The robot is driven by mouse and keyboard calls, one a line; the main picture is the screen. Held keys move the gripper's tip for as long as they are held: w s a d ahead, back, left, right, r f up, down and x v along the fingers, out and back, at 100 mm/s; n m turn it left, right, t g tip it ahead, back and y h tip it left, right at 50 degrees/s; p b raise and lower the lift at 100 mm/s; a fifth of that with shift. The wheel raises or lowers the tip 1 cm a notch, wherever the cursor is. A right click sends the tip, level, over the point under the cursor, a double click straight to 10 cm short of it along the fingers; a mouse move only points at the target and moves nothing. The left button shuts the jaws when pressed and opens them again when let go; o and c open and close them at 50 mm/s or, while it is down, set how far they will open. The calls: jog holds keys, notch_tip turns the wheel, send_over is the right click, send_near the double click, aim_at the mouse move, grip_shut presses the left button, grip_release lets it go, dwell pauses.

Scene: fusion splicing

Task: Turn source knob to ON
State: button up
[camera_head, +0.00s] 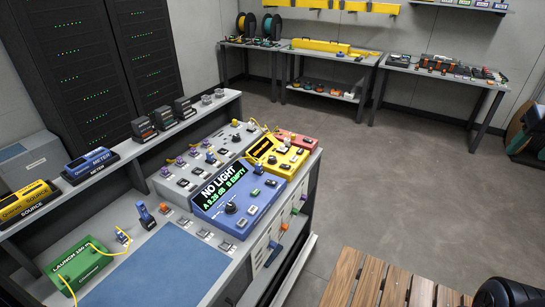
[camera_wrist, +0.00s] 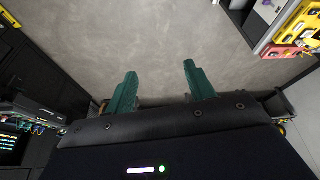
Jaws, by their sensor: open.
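A yellow box with a dark display and small knobs (camera_head: 277,157) sits on the bench, between the blue meter and a red box. It looks like the source unit, but its knob's setting is too small to read. Part of a yellow panel (camera_wrist: 281,28) shows at the upper right of the wrist view. A yellow case labelled SOURCE (camera_head: 30,201) stands on the shelf at the left. My gripper (camera_wrist: 160,84) has two green fingers spread apart with nothing between them. It is over bare floor, away from the bench boxes.
The blue meter (camera_head: 238,201) reads NO LIGHT. A red box (camera_head: 296,140) stands behind the yellow one. A green launch box (camera_head: 79,266) with a yellow fibre sits at the front left. A slatted wooden surface (camera_head: 385,283) is at the bottom right. The grey floor (camera_head: 400,180) is open.

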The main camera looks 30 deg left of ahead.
jog(key=w+a+r+n+g, duration=0.1)
jog(key=w+a+r+n, duration=0.2)
jog(key=w+a, duration=0.5)
jog(key=w+a+f+n+g, duration=0.1)
jog(key=w+a+n, duration=0.2)
jog(key=w+a, duration=0.45)
jog(key=w+a+f+n, duration=0.1)
jog(key=w+a+n, duration=0.3)
jog(key=a, duration=0.6)
jog(key=n+g, duration=0.2)
jog(key=n, duration=0.9)
send_over(272, 157)
notch_tip(272, 157, down, 28)
jog(key=shift+m, duration=0.3)
notch_tip(272, 157, down, 10)
jog(key=shift+d, duration=0.15)
